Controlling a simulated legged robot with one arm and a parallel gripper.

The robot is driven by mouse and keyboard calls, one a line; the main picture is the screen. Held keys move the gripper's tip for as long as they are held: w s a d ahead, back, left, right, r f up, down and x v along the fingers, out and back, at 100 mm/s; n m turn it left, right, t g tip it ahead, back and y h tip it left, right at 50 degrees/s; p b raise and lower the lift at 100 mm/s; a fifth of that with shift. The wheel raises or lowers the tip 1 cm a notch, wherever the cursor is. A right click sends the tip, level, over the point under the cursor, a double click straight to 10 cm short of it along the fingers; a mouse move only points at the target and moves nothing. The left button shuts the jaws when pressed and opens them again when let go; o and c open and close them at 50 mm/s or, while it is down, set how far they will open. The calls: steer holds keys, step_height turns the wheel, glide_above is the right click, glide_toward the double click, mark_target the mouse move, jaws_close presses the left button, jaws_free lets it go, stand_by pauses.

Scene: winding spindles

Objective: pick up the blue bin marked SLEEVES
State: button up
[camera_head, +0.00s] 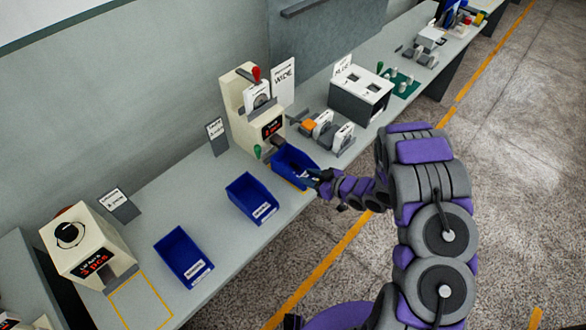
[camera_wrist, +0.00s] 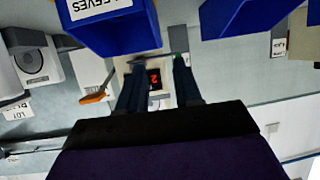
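The blue bin marked SLEEVES (camera_wrist: 118,32) is at the top left of the wrist view, its white label cut off by the picture edge. By position it matches the blue bin (camera_head: 290,160) in front of the winding machine in the head view, where its label is not readable. My gripper (camera_head: 313,178) is at this bin's front right corner. In the wrist view my gripper (camera_wrist: 160,70) has its two fingers apart with nothing between them. I cannot tell whether a finger touches the bin.
A second blue bin (camera_head: 249,190) stands just left, and a third (camera_head: 180,252) farther left. The machine (camera_head: 241,100) with a red-tipped lever stands behind. Holders with spools (camera_head: 326,135) and a grey box (camera_head: 360,92) are to the right. The bench's front edge is close.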

mark_target(287, 169)
steer(key=x, duration=0.5)
steer(key=shift+w+d+f, duration=0.1)
steer(key=shift+w+d, duration=0.05)
steer(key=shift+d, duration=0.05)
steer(key=shift+b+x, duration=0.65)
steer(key=shift+x, duration=2.45)
steer(key=shift+r, duration=0.2)
jaws_close()
